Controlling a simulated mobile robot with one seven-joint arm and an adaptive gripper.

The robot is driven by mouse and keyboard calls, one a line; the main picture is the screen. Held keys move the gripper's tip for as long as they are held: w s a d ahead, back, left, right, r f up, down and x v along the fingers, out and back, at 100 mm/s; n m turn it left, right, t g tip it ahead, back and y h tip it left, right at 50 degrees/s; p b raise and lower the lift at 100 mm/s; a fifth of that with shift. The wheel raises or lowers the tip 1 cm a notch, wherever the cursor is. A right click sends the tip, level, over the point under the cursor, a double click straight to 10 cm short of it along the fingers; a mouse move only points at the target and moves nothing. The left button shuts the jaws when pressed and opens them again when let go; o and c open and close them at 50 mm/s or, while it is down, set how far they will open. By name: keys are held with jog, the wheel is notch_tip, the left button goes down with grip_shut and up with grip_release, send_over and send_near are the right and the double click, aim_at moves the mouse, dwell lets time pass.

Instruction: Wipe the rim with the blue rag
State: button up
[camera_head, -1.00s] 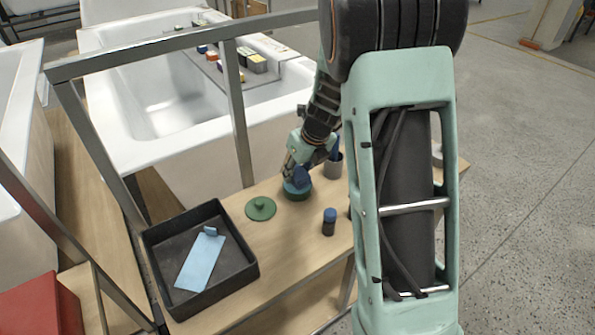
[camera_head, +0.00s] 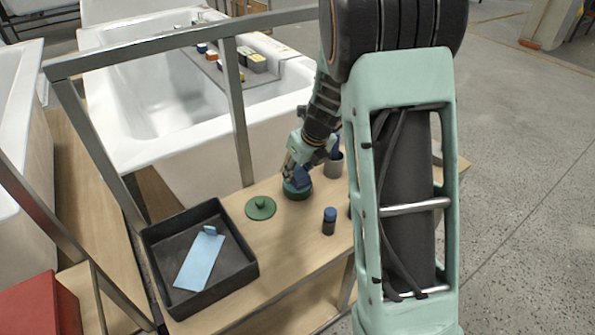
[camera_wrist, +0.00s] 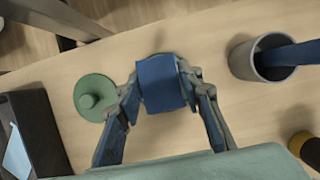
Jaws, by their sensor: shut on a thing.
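The blue rag (camera_wrist: 161,82) is a dark blue folded pad between the fingers of my gripper (camera_wrist: 160,92) in the wrist view. My gripper is shut on it. In the head view the rag (camera_head: 299,179) is at the top of a round green pot (camera_head: 297,194), whose rim is partly hidden by the rag and gripper. I cannot tell whether the rag presses on the rim. The green lid (camera_head: 260,207) with a knob lies on the bench left of the pot; it also shows in the wrist view (camera_wrist: 94,97).
A black tray (camera_head: 250,272) holding a light blue sheet (camera_head: 200,258) is at the bench's left. A grey cup (camera_wrist: 242,62) with a blue item stands right of the pot. A blue-capped dark bottle (camera_head: 329,222) stands in front. A metal frame (camera_head: 238,110) rises behind.

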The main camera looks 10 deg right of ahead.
aim_at(298, 172)
jog(key=shift+f, duration=0.5)
dwell(1.7)
jog(key=shift+s, duration=0.1)
notch_tip(298, 172, up, 7)
jog(key=p, duration=0.8)
dwell(0.3)
jog(key=shift+r, duration=0.1)
